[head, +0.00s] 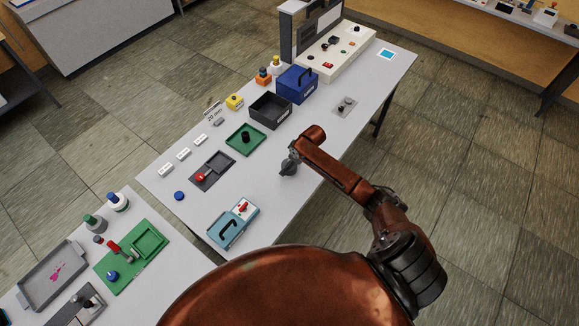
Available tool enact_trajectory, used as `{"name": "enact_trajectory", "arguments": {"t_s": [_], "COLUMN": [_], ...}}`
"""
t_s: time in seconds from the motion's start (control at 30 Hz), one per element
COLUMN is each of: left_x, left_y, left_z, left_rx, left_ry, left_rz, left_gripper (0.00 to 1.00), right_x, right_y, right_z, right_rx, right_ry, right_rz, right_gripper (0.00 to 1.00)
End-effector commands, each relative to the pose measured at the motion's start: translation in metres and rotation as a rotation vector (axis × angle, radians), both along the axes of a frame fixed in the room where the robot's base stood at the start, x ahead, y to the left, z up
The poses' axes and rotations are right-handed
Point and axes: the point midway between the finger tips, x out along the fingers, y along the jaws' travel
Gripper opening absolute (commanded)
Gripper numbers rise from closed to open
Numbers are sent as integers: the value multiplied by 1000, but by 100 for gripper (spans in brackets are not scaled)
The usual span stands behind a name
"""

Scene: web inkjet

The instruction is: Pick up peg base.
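No part carries a readable label as the peg base. One candidate is a green square tray (239,146) with a black upright peg-like piece (245,137) on it, in the middle of the long table. Another is a small grey plate (338,111) with small knobs, near the table's right edge. My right gripper (288,168) points down over the table, to the right of and nearer than the green tray, apart from both candidates. It is small and dark, so its fingers cannot be made out. My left gripper is not in view.
The long grey table (320,140) also holds a black open box (268,110), a blue box with a handle (296,84), a dark plate with a red knob (212,170) and a teal case (232,225). A control panel (335,52) stands at the far end.

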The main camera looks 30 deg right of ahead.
Motion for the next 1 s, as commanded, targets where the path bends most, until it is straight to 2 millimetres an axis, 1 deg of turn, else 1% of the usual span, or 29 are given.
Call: {"name": "enact_trajectory", "arguments": {"t_s": [0.13,0.9,0.93,1.0], "left_x": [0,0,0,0], "left_y": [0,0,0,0], "left_z": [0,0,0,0], "left_rx": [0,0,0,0], "left_ry": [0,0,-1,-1], "left_rz": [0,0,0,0], "left_gripper": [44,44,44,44], "right_x": [0,-1,-1,0], "right_y": [0,-1,-1,-1], "right_z": [0,0,0,1], "right_rx": [0,-1,0,-1], "right_ry": [0,1,1,-2], "right_rz": [0,-1,-1,-1], "right_gripper": [71,18,16,15]}}
